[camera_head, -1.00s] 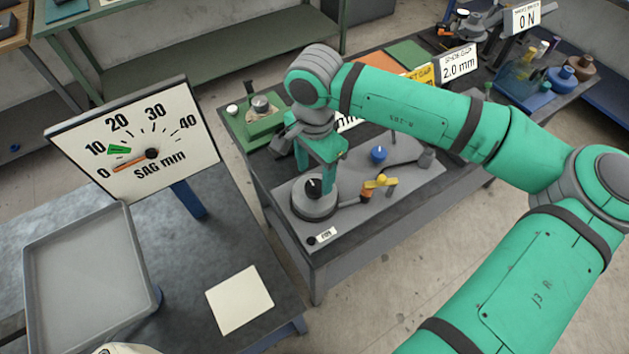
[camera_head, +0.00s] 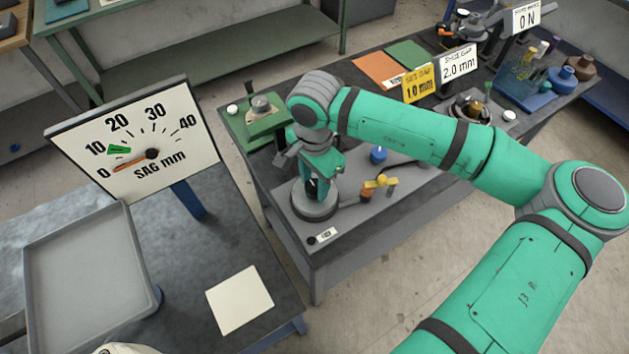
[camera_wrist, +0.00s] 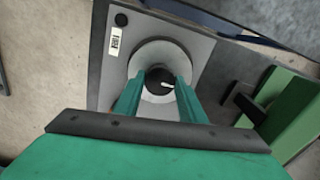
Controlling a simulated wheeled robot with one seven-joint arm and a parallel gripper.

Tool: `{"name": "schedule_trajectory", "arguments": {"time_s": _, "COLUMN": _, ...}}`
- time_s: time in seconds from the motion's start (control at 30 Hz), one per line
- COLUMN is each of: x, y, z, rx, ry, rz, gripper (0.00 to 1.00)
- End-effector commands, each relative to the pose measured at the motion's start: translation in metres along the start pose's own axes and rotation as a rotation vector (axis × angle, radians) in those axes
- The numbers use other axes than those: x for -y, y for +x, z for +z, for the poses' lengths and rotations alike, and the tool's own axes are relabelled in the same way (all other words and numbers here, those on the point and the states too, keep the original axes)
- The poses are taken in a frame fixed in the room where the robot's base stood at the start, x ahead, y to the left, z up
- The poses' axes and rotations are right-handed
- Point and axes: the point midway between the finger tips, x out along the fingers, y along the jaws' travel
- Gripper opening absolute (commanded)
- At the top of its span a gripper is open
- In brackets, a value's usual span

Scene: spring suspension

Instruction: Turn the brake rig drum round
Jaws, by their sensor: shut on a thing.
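The brake rig drum is a round grey disc (camera_head: 314,206) with a black knob (camera_wrist: 160,80) at its centre, on a grey plate on the dark bench. It also shows in the wrist view, where the knob has a white pointer mark. My gripper (camera_wrist: 160,85) points down over the drum, its two green fingers on either side of the knob and shut on it. In the head view, the fingers and wrist hide most of the knob.
A yellow-handled valve (camera_head: 379,182) and a blue knob (camera_head: 378,155) stand close right of the drum. A green block fixture (camera_head: 262,117) is behind it. A sag gauge board (camera_head: 135,140) and a grey tray (camera_head: 88,270) are on the left table.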

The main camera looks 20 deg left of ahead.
Motion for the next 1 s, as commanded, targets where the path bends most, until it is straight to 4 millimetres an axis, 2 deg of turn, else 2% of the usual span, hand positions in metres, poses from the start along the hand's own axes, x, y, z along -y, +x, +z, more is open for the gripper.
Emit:
{"name": "schedule_trajectory", "arguments": {"time_s": 0.37, "x": -0.0001, "y": -0.001, "z": -0.0004, "rx": -0.001, "ry": 0.105, "rz": 0.0, "gripper": 0.15}}
{"name": "schedule_trajectory", "arguments": {"time_s": 1.0, "x": 0.0001, "y": -0.0009, "z": -0.0004, "rx": -0.002, "ry": 0.678, "rz": 0.0, "gripper": 0.15}}
